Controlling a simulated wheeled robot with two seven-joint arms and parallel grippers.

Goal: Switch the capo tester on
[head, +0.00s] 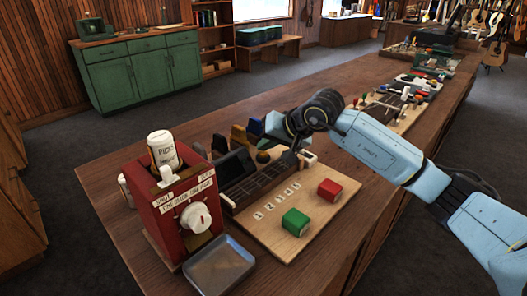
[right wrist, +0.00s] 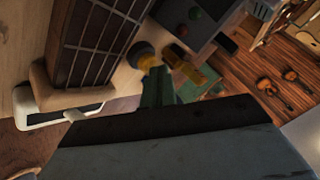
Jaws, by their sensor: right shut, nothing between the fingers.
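A pale wooden board (head: 335,209) on the bench carries a dark fretted neck (head: 256,187), which I take for the capo tester. A green block (head: 295,222) and a red block (head: 329,190) sit on its front part, by a row of small number tags (head: 277,200). My right gripper (head: 291,156) is shut and empty, above the far right end of the neck. The right wrist view shows the fretted neck (right wrist: 100,40) close up and a white-rimmed part (right wrist: 55,110) beside it. My left gripper is not in view.
A red dispenser box (head: 188,210) with a white dial stands left of the board. A grey metal tray (head: 220,265) lies in front of it. Several coloured clips stand behind the neck.

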